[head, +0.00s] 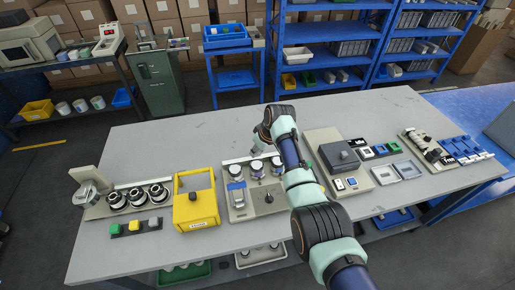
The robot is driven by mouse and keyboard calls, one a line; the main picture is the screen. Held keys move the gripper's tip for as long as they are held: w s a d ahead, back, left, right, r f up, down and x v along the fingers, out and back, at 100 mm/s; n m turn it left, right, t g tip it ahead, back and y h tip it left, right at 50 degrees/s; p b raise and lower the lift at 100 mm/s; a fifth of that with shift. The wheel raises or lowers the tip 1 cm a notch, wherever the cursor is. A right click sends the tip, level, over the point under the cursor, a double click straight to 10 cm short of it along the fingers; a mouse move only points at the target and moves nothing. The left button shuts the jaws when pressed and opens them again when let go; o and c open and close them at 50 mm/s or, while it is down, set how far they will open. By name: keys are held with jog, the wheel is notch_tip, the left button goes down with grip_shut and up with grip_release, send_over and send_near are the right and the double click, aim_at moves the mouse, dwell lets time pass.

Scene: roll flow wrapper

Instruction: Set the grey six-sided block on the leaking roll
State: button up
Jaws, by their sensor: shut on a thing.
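My gripper (258,148) is over the middle machine panel (266,207), close to a row of round metal-topped rolls (257,169). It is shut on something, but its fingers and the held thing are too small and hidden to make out. A dark strip at the left front carries a green block (115,229), a yellow block (134,225) and a grey block (155,222); I cannot tell whether the grey one has six sides. Another row of dark, ringed rolls (137,197) stands behind the strip. I cannot tell which roll leaks.
A yellow box (195,205) stands left of the middle panel. To its right are a beige unit with a dark block (340,156), small grey trays and blue parts (463,149). The back left of the grey table (150,145) is clear. My arm crosses the table's centre right.

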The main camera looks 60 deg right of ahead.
jog(key=shift+f+b, duration=2.5)
jog(key=shift+f, duration=0.7)
jog(key=o, duration=0.9)
jog(key=shift+o, duration=0.2)
jog(key=shift+r, duration=0.1)
jog(key=v, duration=1.2)
